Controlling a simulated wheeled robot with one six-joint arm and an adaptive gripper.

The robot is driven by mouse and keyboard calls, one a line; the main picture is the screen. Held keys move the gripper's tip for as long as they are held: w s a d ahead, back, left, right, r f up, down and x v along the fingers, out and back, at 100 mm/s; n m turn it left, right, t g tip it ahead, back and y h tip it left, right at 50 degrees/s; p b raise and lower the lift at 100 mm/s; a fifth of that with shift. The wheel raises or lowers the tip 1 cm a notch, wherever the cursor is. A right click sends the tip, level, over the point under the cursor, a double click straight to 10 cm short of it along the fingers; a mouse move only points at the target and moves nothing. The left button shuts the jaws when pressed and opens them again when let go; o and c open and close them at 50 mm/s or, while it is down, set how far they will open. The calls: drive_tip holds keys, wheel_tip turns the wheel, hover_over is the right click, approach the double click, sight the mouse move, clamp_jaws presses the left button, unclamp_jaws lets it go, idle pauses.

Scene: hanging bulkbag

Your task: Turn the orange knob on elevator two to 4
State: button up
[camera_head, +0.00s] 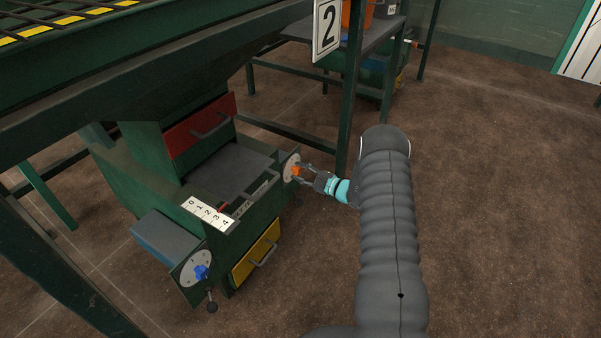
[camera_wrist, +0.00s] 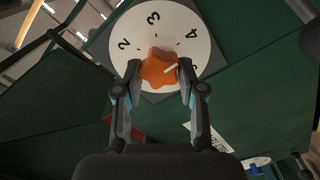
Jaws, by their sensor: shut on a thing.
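The orange knob (camera_wrist: 158,68) sits in the middle of a round white dial (camera_wrist: 128,38) in the wrist view. The numbers 2, 3 and 4 show on the dial, with a partly hidden number at the right. The white mark on the knob points right and slightly up, below the 4. My gripper (camera_wrist: 159,77) is shut on the knob, one finger on each side. In the head view, the orange knob (camera_head: 296,171) is on the side of the green machine, with my gripper (camera_head: 304,173) at it. The sign "2" (camera_head: 327,27) hangs nearby.
The green machine has a red drawer (camera_head: 199,131), a yellow drawer (camera_head: 256,254), a white 0 to 4 scale (camera_head: 209,215) and a blue knob (camera_head: 201,272) on another dial. A green post (camera_head: 348,110) stands close behind my gripper. Brown floor is clear at the right.

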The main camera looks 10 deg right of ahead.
drive_tip(key=o, duration=1.1)
drive_tip(key=shift+o, duration=0.2)
drive_tip(key=v, duration=1.2)
